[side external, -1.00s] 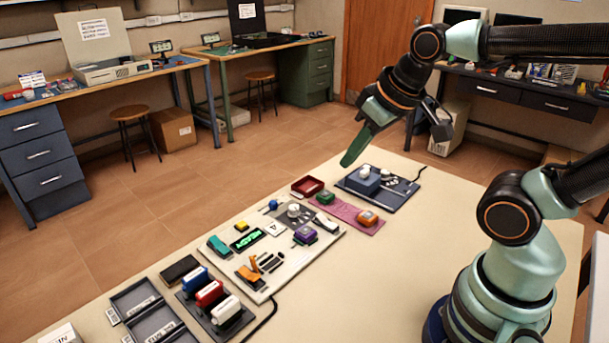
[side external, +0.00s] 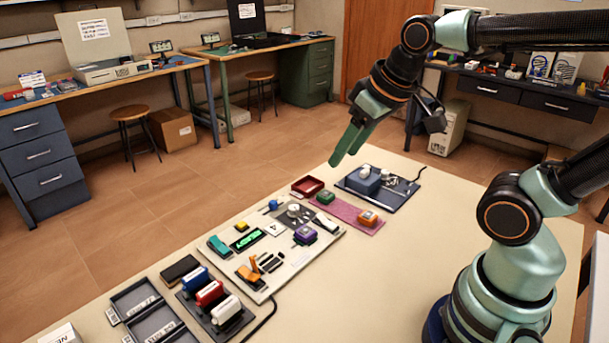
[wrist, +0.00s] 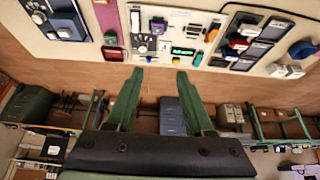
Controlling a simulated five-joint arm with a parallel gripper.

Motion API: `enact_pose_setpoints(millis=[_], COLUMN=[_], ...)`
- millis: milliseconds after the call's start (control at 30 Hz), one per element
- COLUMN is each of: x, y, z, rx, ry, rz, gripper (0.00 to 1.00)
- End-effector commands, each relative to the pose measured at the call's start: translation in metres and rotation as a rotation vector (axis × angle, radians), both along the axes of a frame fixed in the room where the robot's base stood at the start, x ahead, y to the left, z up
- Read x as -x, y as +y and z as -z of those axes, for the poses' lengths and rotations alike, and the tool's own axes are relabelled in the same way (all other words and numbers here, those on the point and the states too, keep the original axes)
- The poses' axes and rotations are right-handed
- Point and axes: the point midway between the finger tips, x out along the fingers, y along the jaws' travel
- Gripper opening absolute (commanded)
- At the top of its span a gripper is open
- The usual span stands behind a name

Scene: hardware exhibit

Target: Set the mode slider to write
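A pale control panel (side external: 300,257) lies on the table. I cannot tell which control is the mode slider, and no "write" label is readable. In the wrist view, the panel's display (wrist: 183,51) and knob (wrist: 141,48) show above the fingertips. My gripper (side external: 344,157) is in the air beyond the panel's far right end, near the table's far edge. Its fingers (wrist: 160,72) are apart with nothing between them.
A purple button (side external: 305,235) and a white device sit on the panel. Right of it are a pink mat (side external: 345,210) with green and orange blocks, a red tray (side external: 307,187) and a dark board with a blue box (side external: 362,181). Stamps (side external: 209,293) and dark trays stand left. The near table is clear.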

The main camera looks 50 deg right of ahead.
Motion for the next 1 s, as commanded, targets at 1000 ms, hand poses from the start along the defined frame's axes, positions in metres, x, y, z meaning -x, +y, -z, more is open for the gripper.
enact_pose_setpoints(millis=[1000], x=[-0.221], y=[-0.029], z=[0.081], rx=[0.001], ry=[0.415], rz=[0.002], gripper=[0.53])
